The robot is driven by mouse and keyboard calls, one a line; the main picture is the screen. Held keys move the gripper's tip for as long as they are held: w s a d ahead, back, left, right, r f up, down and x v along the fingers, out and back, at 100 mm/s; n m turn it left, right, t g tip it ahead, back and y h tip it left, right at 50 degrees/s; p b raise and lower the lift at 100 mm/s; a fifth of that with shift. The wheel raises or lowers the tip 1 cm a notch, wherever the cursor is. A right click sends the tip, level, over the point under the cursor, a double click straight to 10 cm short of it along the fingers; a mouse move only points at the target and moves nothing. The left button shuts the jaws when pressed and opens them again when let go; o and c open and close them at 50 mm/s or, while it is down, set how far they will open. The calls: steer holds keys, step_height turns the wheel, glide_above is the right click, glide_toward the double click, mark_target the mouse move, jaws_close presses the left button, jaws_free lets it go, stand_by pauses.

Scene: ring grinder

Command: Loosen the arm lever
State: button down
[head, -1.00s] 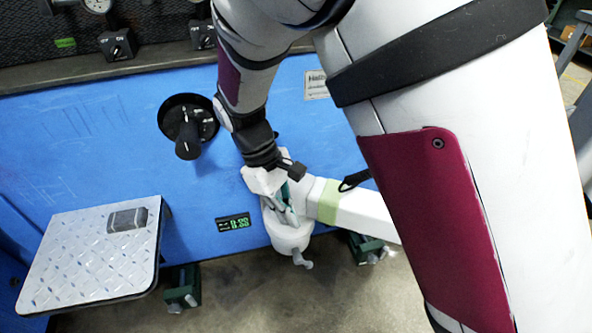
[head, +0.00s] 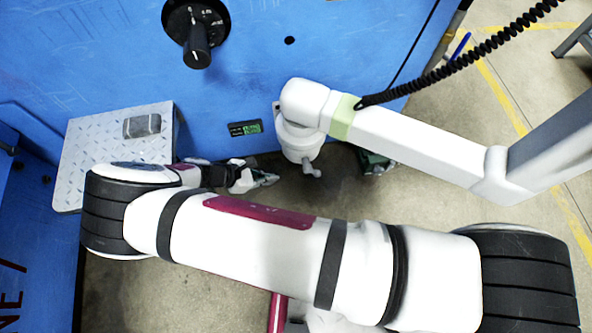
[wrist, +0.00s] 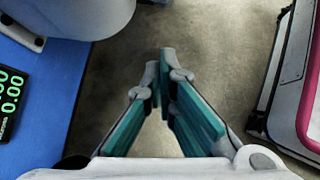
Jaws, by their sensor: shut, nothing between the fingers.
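The arm lever (head: 311,171) is a small grey handle under the round white pivot housing (head: 300,140) of the machine's swing arm (head: 420,145). The swing arm is white with a pale green band. My gripper (head: 274,180) is left of the lever at about its height in the head picture, with a gap between them. Its teal-padded fingers point right toward the lever. In the wrist view the fingers (wrist: 163,58) meet at their tips and hold nothing. A grey-white rounded part (wrist: 80,14) shows at that view's top left; I cannot make out the lever there.
The blue machine face (head: 330,45) bears a green digital display (head: 244,128), also in the wrist view (wrist: 8,100), and a black knob (head: 197,38). A metal step plate (head: 90,150) is at left. A coiled black cable (head: 470,60) runs at upper right. Open floor lies below the pivot.

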mark_target(314, 174)
steer(key=d+r+b+x, duration=0.1)
steer(key=x, duration=0.5)
steer(key=w+r+b+x, duration=0.1)
steer(key=x, duration=0.5)
steer(key=shift+d+f+b, duration=0.25)
steer(key=shift+d+b, duration=0.1)
steer(key=shift+d, duration=0.3)
steer(key=shift+w+d+f+t+h+b, duration=0.15)
steer(key=shift+h+b, duration=0.3)
steer(key=shift+b, duration=0.45)
steer(key=shift+w+d+f+t+h+b, duration=0.1)
steer(key=shift+d+t+h+b, duration=0.1)
steer(key=shift+h+b, duration=0.45)
steer(key=shift+w+d+r+t+h+b, duration=0.1)
steer(key=shift+w+d+r+h+b, duration=0.05)
steer(key=shift+d+h+b, duration=0.3)
steer(key=shift+w+d+r+t+h+b, duration=0.1)
steer(key=shift+d+r+t+h+b, duration=0.1)
steer(key=shift+d+b, duration=0.35)
steer(key=shift+w+d+r+t+h+b, duration=0.15)
steer(key=shift+d+h+b, duration=0.2)
steer(key=shift+d, duration=0.4)
stand_by(1.9)
